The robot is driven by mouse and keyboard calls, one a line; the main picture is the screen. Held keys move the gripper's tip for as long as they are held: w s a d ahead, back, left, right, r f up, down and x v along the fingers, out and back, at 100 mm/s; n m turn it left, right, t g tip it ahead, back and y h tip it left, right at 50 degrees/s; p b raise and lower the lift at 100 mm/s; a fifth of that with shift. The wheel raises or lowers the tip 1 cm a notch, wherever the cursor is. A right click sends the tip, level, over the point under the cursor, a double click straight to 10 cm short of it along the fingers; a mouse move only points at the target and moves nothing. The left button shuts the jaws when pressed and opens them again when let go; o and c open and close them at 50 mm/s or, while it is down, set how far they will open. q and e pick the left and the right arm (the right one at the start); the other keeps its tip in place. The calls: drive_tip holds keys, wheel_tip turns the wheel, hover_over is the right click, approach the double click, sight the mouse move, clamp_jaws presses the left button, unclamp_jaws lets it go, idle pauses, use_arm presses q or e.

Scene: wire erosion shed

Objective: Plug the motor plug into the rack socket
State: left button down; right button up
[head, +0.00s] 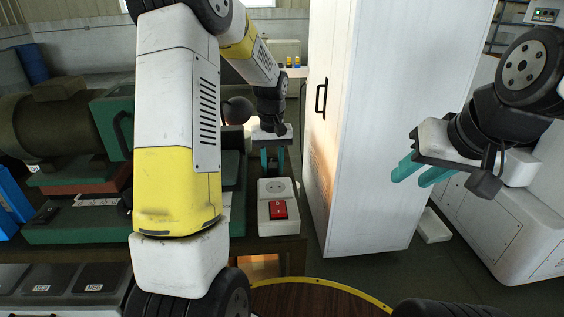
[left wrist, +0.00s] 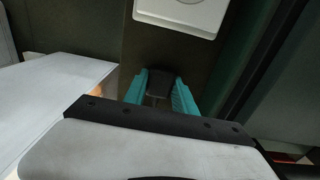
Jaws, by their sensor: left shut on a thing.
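My left gripper (head: 272,166) is above and just behind the white socket box in the head view. In the left wrist view the left gripper (left wrist: 160,92) is shut on a dark plug (left wrist: 158,80) between its teal fingers. The plug is hard to make out in the head view. The rack socket (head: 279,185) is a round outlet on a white box with a red switch. Part of this socket (left wrist: 188,3) shows at the top of the left wrist view, apart from the plug. My right gripper (head: 415,175) is open and empty, far to the right.
A tall white cabinet (head: 375,130) stands just right of the socket's bench. A green machine with a large motor (head: 62,125) fills the left side. A round brown table (head: 310,300) with a yellow edge is in front. My left arm covers part of the bench.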

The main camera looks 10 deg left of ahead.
sight(273, 165)
use_arm(q)
drive_tip(key=shift+r, duration=0.1)
wheel_tip(273, 165, up, 10)
drive_tip(key=shift+f, duration=0.1)
idle(0.4)
drive_tip(key=shift+s, duration=0.1)
